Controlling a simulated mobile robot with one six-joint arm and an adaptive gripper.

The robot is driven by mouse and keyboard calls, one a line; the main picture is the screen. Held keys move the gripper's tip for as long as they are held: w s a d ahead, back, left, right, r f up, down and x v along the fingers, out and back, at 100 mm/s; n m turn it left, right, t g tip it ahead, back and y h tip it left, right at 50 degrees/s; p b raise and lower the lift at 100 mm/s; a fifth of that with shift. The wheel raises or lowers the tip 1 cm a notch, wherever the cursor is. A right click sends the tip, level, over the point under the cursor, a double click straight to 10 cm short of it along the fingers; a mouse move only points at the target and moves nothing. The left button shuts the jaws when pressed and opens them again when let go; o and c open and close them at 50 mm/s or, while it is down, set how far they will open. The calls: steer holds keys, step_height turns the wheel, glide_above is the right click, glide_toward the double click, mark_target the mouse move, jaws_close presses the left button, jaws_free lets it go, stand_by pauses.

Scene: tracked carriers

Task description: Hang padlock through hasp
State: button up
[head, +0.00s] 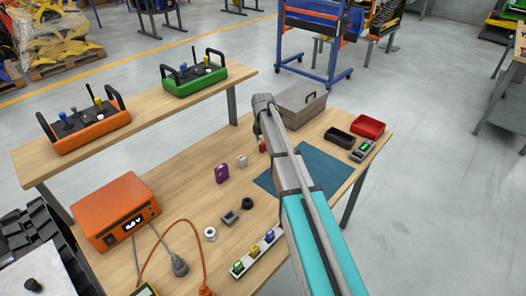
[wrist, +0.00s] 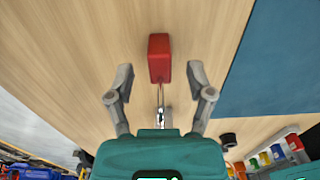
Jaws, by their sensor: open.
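A red padlock (head: 262,147) lies on the wooden workbench. In the wrist view its red body (wrist: 159,57) sits just ahead of my fingers, with its metal shackle (wrist: 160,98) pointing back toward my palm. My gripper (wrist: 160,82) is open, one finger on each side of the padlock's line, with gaps on both sides. In the head view my gripper is mostly hidden by my arm. A grey lidded box (head: 302,103) with a dark handle stands behind and right of the padlock. I cannot make out a hasp on it.
A purple object (head: 222,173) and a small whitish block (head: 241,161) stand left of the padlock. A blue-green mat (head: 325,172) lies to the right, with black (head: 340,136) and red (head: 369,127) trays behind it. An orange unit (head: 115,212) stands front left.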

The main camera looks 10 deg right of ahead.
steer(key=shift+f+b, duration=0.4)
steer(key=shift+f, duration=0.3)
jaws_close()
stand_by(0.3)
